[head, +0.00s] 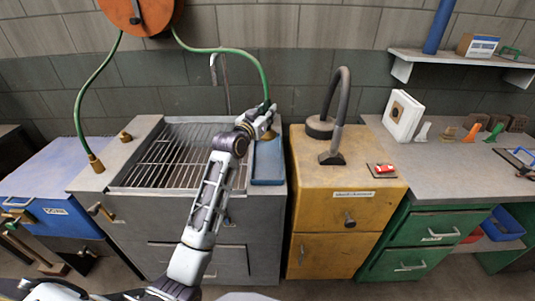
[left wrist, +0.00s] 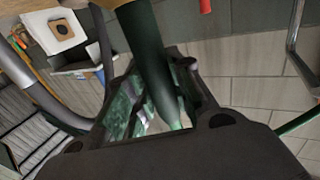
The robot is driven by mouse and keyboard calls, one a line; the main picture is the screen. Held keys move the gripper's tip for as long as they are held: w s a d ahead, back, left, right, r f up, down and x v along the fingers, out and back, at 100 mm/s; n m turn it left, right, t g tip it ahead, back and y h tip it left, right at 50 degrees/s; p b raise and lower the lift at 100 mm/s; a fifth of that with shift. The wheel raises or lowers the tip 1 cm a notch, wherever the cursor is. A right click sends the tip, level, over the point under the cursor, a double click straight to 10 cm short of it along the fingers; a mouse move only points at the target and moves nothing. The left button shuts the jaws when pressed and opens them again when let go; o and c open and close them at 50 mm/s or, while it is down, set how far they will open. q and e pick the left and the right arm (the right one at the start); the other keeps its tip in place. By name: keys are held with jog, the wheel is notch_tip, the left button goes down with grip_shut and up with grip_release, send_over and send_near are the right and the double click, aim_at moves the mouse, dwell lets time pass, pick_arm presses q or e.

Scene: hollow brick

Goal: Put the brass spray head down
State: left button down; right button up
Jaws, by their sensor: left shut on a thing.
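My left gripper (head: 262,121) is shut around the brass spray head (head: 269,134) at the end of a green hose (head: 262,80). It is above the right edge of the grey sink counter, over a blue tray (head: 267,165). Only a little brass shows below the fingers, and I cannot tell whether it touches anything. My right gripper is not in view.
An orange reel (head: 140,15) hangs above; its other hose ends in a brass fitting (head: 96,163) on the grey counter (head: 95,178). A slatted grate (head: 170,155) fills the counter. A yellow cabinet (head: 330,182) with a dark bent pipe (head: 343,105) stands at the right.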

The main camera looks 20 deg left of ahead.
aim_at(267, 136)
pick_arm(q)
jog(key=shift+f, duration=2.4)
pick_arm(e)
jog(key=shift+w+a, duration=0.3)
pick_arm(q)
jog(key=shift+f+b, duration=0.35)
jog(key=shift+f, duration=2.2)
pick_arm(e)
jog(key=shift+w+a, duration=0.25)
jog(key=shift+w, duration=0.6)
pick_arm(q)
jog(key=shift+f, duration=0.1)
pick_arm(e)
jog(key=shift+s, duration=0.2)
pick_arm(q)
jog(key=c, duration=1.3)
grip_release()
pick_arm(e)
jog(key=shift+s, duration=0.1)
